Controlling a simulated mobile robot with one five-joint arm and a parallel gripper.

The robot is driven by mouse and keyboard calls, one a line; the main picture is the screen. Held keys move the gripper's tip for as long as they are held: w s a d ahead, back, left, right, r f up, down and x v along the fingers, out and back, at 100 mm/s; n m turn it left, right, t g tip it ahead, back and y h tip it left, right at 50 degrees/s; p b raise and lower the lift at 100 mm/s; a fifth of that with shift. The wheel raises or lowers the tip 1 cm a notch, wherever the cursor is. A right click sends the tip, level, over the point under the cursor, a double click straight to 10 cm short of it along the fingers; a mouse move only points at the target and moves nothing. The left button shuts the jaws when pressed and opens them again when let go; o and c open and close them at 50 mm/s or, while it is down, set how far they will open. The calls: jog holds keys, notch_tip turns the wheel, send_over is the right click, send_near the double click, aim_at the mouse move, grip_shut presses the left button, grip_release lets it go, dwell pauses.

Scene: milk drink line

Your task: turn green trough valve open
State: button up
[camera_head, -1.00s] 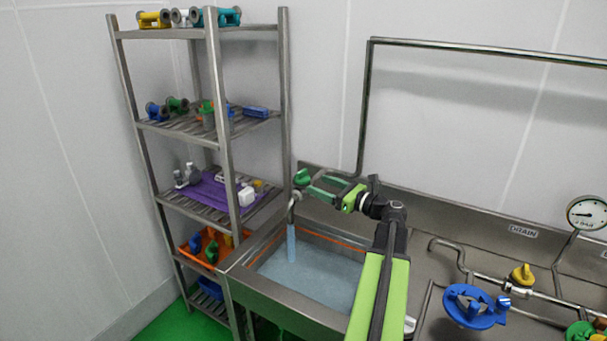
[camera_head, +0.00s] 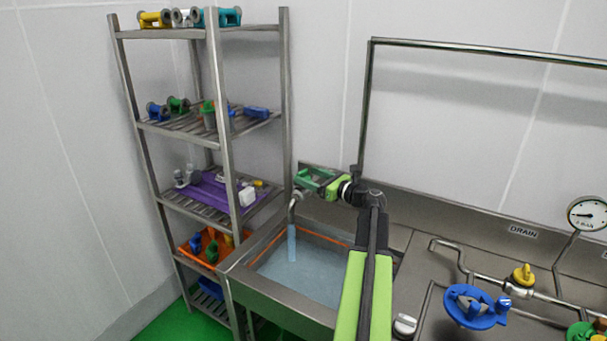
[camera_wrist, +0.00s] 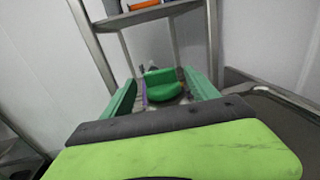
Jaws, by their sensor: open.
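The green trough valve handle (camera_wrist: 162,86) shows in the wrist view, ahead of my palm and between my two green fingers. My gripper (camera_wrist: 161,88) is open, with one finger on either side of the handle. I cannot tell whether either finger touches it. In the head view my gripper (camera_head: 305,180) is at the top of the trough tap (camera_head: 296,198), and the green handle is hard to separate from the green fingers. A stream of water (camera_head: 291,243) hangs from the spout into the steel trough (camera_head: 270,292).
A steel rack (camera_head: 219,150) with coloured parts stands close to the left of the trough. A wall pipe (camera_head: 366,105) rises behind my wrist. To the right, the counter holds a blue valve (camera_head: 476,307), a yellow valve (camera_head: 523,275) and a gauge (camera_head: 587,214).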

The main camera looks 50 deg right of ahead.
aim_at(304, 174)
jog(key=shift+w+a, duration=0.15)
jog(key=shift+w, duration=1.7)
jog(key=shift+c, duration=0.5)
jog(key=c, duration=1.3)
jog(key=shift+o, duration=0.2)
jog(key=shift+w+d+n+y, duration=0.1)
jog(key=shift+d+n+y, duration=0.15)
jog(key=shift+n+y, duration=0.5)
jog(key=shift+a+y, duration=0.1)
jog(key=shift+y, duration=0.35)
jog(key=shift+a+n+g+y, duration=0.15)
jog(key=shift+n+g+y, duration=0.1)
jog(key=shift+g+y, duration=0.05)
jog(key=o, duration=1.4)
jog(key=shift+c, duration=0.2)
